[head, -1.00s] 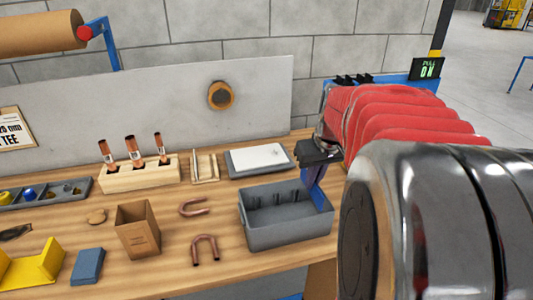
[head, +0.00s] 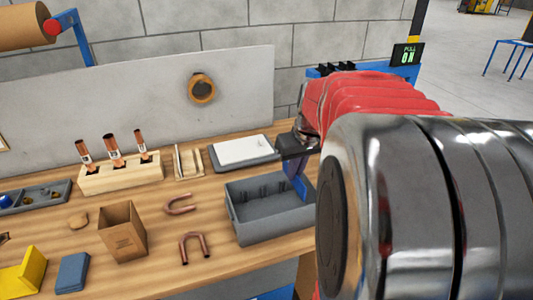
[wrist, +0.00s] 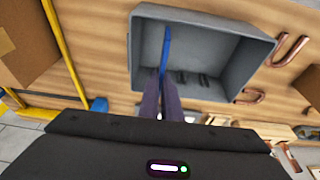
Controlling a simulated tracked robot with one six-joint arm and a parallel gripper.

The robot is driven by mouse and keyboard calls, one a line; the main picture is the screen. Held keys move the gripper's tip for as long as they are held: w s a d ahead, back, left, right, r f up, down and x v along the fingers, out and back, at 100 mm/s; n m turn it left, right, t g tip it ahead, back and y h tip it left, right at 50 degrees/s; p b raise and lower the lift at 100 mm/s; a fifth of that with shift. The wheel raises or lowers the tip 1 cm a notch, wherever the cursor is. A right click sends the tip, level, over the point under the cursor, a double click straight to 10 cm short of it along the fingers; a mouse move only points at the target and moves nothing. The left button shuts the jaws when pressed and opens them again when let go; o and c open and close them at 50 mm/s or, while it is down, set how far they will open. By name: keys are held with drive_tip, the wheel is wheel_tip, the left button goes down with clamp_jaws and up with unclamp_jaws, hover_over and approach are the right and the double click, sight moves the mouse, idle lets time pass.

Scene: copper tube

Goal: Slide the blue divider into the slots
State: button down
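The blue divider (head: 297,180) is in my gripper (head: 300,160), at the right end of the grey bin (head: 266,225) in the head view. In the wrist view the divider (wrist: 167,46) shows edge-on as a thin blue strip between the fingertips (wrist: 160,82), over the bin's interior. The gripper is shut on it. Dark slot ribs (head: 264,191) line the bin's far wall, left of the divider; ribs also show in the wrist view (wrist: 192,78). My arm hides part of the bin's right end. I cannot tell whether the divider touches the bin.
Copper U-bends (head: 194,246) and a cardboard box (head: 123,231) stand left of the bin. A grey tray with a white top (head: 243,151) and a wooden block with copper tubes (head: 120,175) lie behind. A blue block (head: 73,272) and yellow bracket (head: 22,272) are at front left.

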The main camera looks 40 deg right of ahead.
sight(294, 186)
drive_tip(key=shift+f, duration=2.15)
drive_tip(key=shift+f, duration=3)
idle(0.7)
drive_tip(key=c, duration=1.9)
unclamp_jaws()
drive_tip(key=v, duration=1.3)
drive_tip(key=shift+s+r, duration=0.2)
drive_tip(key=shift+r, duration=0.2)
